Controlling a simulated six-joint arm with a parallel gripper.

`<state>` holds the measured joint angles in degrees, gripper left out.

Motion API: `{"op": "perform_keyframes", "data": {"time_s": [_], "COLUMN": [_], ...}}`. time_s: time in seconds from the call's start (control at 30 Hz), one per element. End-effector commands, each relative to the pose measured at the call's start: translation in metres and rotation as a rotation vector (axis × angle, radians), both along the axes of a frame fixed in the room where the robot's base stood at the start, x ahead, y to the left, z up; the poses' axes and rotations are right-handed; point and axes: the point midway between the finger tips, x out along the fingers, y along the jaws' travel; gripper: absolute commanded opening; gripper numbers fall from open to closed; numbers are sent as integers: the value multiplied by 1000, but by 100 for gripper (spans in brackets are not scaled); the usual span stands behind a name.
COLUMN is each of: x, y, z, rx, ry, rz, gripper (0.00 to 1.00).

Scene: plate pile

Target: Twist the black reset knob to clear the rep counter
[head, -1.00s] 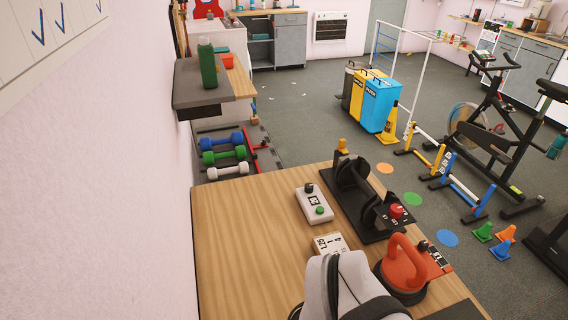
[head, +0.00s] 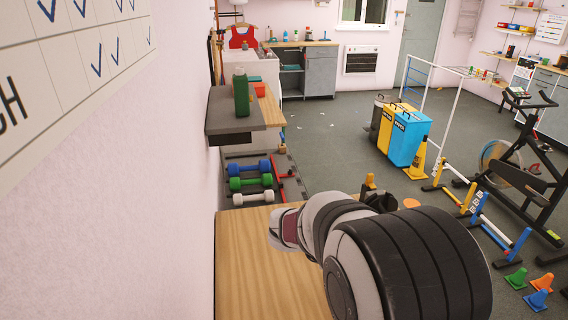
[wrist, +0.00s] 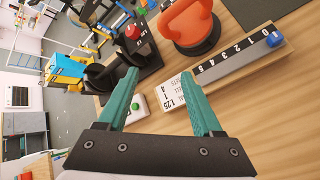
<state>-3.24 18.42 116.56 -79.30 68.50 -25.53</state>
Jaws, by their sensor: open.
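The white rep counter box (wrist: 143,112) with a green button (wrist: 136,105) lies on the wooden table in the wrist view. One teal finger of my gripper (wrist: 158,76) covers much of it. The black reset knob is not clearly visible there; the finger may hide it. My gripper is open and empty, its two fingers spread wide over the table. In the head view my arm hides the counter, the knob and the gripper.
Bare table (head: 250,255) shows at left in the head view.

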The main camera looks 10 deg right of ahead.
Motion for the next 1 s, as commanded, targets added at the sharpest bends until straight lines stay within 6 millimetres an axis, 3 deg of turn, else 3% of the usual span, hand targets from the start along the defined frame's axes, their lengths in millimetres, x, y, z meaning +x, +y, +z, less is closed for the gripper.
{"op": "perform_keyframes", "data": {"time_s": [0.03, 0.1, 0.2, 0.23, 0.33, 0.43, 0.8, 1.0], "x": [49, 112, 172, 183, 204, 213, 278, 301], "y": [-4, 1, 21, 28, 42, 40, -29, -51], "z": [-20, -47, -88, -98, -120, -128, -168, -181], "rx": [-128, -305, -495, -537, -620, -642, -638, -637], "ry": [112, 254, 414, 447, 513, 529, 527, 527], "rz": [211, 507, 824, 891, 1027, 1057, 1051, 1051], "gripper": [67, 67, 67, 67, 67, 67, 67, 67]}}
